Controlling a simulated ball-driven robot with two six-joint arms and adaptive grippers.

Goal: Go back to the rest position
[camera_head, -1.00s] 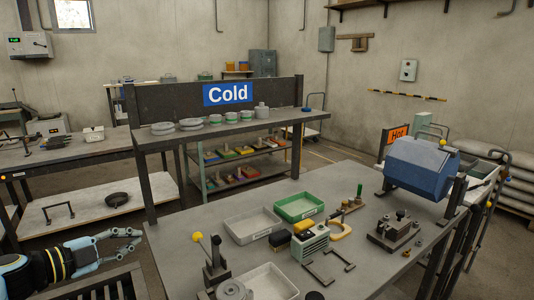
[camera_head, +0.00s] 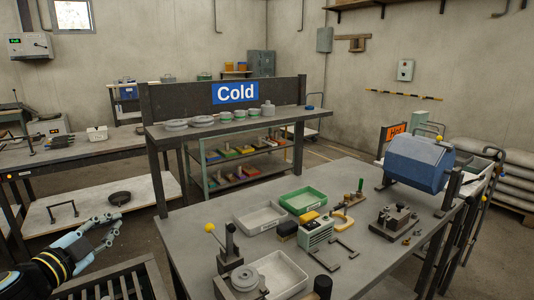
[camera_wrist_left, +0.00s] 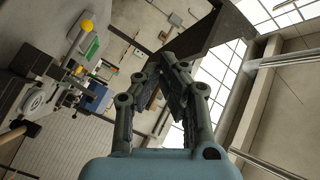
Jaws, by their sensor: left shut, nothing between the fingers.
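My left gripper (camera_head: 112,228) is at the lower left of the head view, held up beside the grey workbench (camera_head: 190,262) and apart from it. Its fingers point up and to the right, and it is empty. In the left wrist view its fingers (camera_wrist_left: 172,62) come together at the tips, shut, with nothing between them. My right gripper is in neither view.
A slatted dark rack (camera_head: 110,285) is below my left arm. The workbench carries a white tray (camera_head: 280,275), a green tray (camera_head: 303,201) and a blue drum (camera_head: 418,163). A shelf with a Cold sign (camera_head: 235,93) stands behind.

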